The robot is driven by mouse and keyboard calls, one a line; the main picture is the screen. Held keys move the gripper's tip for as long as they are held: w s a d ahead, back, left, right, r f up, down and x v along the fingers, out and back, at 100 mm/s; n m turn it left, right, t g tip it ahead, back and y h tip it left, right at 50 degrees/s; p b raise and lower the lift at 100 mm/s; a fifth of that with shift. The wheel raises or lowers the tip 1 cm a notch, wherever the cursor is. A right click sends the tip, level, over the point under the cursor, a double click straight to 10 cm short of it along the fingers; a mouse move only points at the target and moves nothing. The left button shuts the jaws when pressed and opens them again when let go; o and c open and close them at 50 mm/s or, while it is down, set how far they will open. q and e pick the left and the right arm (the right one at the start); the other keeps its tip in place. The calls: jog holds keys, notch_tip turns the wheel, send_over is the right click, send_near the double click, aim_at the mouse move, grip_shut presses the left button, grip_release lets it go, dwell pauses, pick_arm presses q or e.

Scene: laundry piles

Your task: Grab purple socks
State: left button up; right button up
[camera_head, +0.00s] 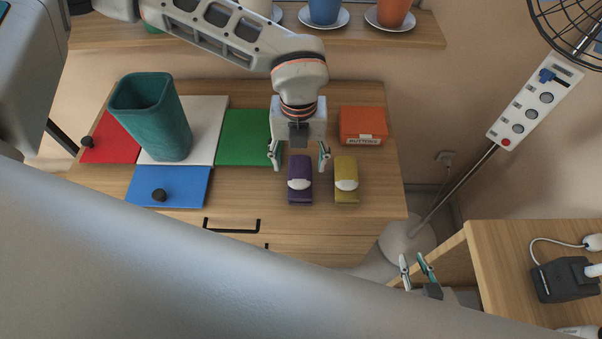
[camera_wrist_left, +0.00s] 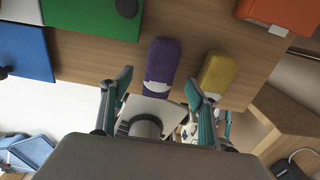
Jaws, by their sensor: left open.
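The purple socks (camera_head: 300,193) are a rolled bundle with a white band, lying on the wooden cabinet top beside the yellow socks (camera_head: 346,181). My left gripper (camera_head: 299,156) is open and empty, its fingers apart just behind and above the purple bundle in the head view. In the left wrist view the purple socks (camera_wrist_left: 162,60) show beyond and between the open fingers (camera_wrist_left: 157,86), with a gap and no contact visible. My right gripper (camera_head: 416,264) is low at the right, its fingers apart and empty, its base partly hidden.
A teal bin (camera_head: 160,120) stands on the left of the cabinet top. Red (camera_head: 105,142), white (camera_head: 205,125), green (camera_head: 245,138) and blue (camera_head: 185,187) panels lie around it. An orange box (camera_head: 363,125) sits behind the yellow socks. A fan pole (camera_head: 455,193) stands right of the cabinet.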

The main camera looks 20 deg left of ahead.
aim_at(300, 173)
pick_arm(q)
jog(key=shift+f, duration=0.45)
jog(key=f, duration=0.3)
jog(key=shift+s+d+f+p, duration=0.15)
jog(key=shift+s+f+p, duration=0.05)
jog(key=shift+f+p, duration=0.1)
jog(key=shift+w+f, duration=0.1)
jog(key=shift+f, duration=0.4)
jog(key=c, duration=1.2)
pick_arm(e)
jog(key=shift+w+r, duration=0.4)
jog(key=shift+r, duration=0.15)
